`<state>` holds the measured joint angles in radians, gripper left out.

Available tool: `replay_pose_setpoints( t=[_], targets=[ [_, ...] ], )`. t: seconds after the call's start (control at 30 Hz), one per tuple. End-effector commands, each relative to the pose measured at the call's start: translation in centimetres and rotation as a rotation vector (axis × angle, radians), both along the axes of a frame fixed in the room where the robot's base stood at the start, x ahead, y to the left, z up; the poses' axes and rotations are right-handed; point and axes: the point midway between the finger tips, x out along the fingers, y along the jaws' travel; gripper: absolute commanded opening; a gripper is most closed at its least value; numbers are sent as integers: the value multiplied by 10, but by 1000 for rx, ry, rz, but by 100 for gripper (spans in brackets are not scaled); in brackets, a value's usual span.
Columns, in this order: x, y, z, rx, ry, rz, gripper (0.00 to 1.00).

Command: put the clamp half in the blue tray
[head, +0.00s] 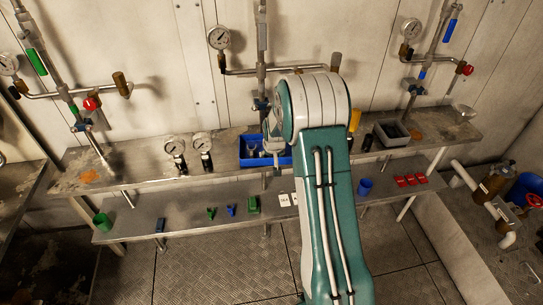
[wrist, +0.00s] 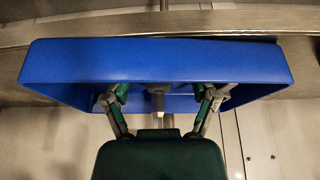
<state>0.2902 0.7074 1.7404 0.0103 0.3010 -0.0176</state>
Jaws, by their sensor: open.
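The blue tray (head: 284,161) stands on the upper shelf, behind my arm in the head view, which hides its right part. Small grey pieces (head: 256,151) show in or at it; I cannot tell whether one is the clamp half. In the wrist view the tray's blue wall (wrist: 150,60) spans the picture. My gripper (wrist: 160,95) is open at the tray, its two fingers apart in front of the blue. A grey piece (wrist: 157,102) shows between them, not visibly gripped; I cannot tell what it is.
Gauges (head: 203,143) stand left of the tray. A grey bin (head: 392,134) with dark contents stands to the right. The lower shelf (head: 185,220) holds small green, blue and red parts. Pipes with valves run up the wall behind.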

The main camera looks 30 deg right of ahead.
Motion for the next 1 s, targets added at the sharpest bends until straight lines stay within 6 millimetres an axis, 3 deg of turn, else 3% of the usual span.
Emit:
replay_pose_setpoints(
  t=[0.27, 0.8, 1.0],
  targets=[
    [-1, 0, 5, 0, -1, 0, 76],
    [-36, 11, 95, -1, -3, 0, 76],
    [-43, 13, 112, -1, -1, 1, 76]
  ],
)
